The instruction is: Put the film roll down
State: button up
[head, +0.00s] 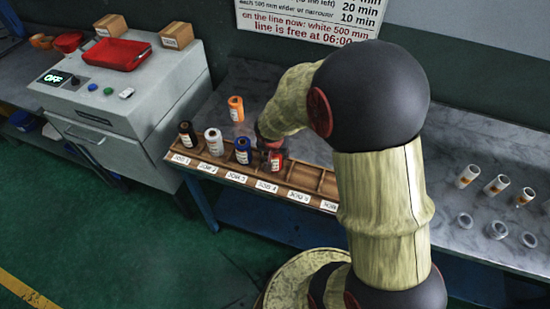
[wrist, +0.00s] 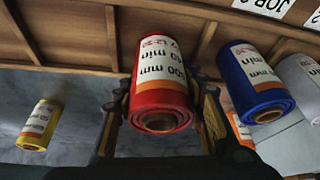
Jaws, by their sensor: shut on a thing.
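The red film roll (wrist: 160,98) is upright between the fingers of my gripper (wrist: 166,86), its label facing the wrist camera. In the head view my gripper (head: 270,146) holds the red roll (head: 277,162) at the wooden rack (head: 232,177), at the compartment beside the blue roll (head: 243,152). I cannot tell whether its base touches the rack floor. The blue roll also shows beside the red one in the wrist view (wrist: 258,85).
A black roll (head: 187,134) and a white roll (head: 213,142) stand in the rack. An orange roll (head: 236,108) stands on the bench behind it. A yellow roll (wrist: 38,125) shows in the wrist view. Rack compartments (head: 302,177) right of the red roll look empty.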

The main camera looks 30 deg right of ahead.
jog(key=shift+f, duration=0.4)
jog(key=shift+f, duration=0.15)
jog(key=o, duration=1.3)
